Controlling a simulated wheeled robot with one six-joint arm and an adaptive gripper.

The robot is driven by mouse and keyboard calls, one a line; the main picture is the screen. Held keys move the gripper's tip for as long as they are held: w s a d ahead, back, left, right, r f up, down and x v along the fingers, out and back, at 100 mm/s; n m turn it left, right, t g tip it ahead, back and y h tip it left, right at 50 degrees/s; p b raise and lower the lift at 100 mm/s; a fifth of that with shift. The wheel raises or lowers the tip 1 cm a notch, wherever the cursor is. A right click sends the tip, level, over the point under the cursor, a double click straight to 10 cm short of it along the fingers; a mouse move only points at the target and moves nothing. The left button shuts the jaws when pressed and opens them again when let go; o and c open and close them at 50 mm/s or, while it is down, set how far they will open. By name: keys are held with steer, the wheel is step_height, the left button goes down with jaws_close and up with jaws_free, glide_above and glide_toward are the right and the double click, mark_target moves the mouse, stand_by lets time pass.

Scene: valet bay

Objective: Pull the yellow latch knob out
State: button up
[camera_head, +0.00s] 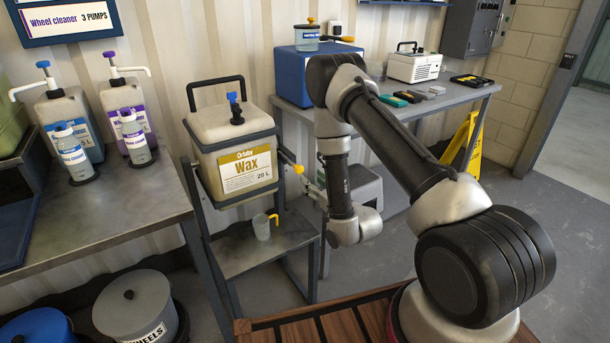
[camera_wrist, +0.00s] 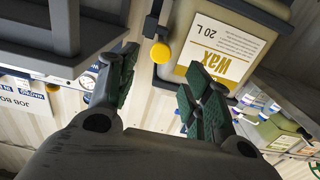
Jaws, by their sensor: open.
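The yellow latch knob (camera_head: 299,169) sits at the end of a short dark rod at the right side of the wax container's cradle. It also shows in the wrist view (camera_wrist: 161,52), at the top, with a dark strip beside it. My gripper (camera_wrist: 163,82) is open and empty, its green-padded fingers spread on either side below the knob in the wrist view. The knob appears beyond the fingertips, apart from them. In the head view my gripper (camera_head: 312,186) is just right of the knob, small and partly hidden by my arm. The wax container (camera_head: 233,138) stands upright.
A cup with a yellow handle (camera_head: 262,227) stands on the grey lower shelf (camera_head: 280,247) under the container. The left bench (camera_head: 95,215) holds pump bottles. A blue box (camera_head: 298,75) is on the right bench. Buckets (camera_head: 137,305) stand on the floor.

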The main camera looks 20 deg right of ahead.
steer(key=shift+v, duration=1.7)
step_height(320, 180, down, 11)
steer(key=s+g+h, duration=0.1)
steer(key=s+g, duration=0.2)
steer(key=g, duration=0.2)
steer(key=s+d+f+g+h, duration=0.3)
steer(key=s+d+f+g, duration=0.1)
steer(key=s+g, duration=0.3)
steer(key=s+d+r+m, duration=0.1)
steer(key=s+r, duration=0.6)
steer(key=r, duration=0.8)
steer(key=s+d+r+m+h, duration=0.1)
steer(key=s+d+r, duration=0.2)
steer(key=s+r, duration=0.5)
steer(key=s+d+r+m, duration=0.1)
steer(key=s+d+r, duration=0.2)
steer(key=r, duration=2)
steer(key=s, duration=0.4)
steer(key=shift+s+r+m+g+h, duration=0.3)
steer(key=shift+s+r+g, duration=0.05)
steer(key=shift+r+g, duration=0.05)
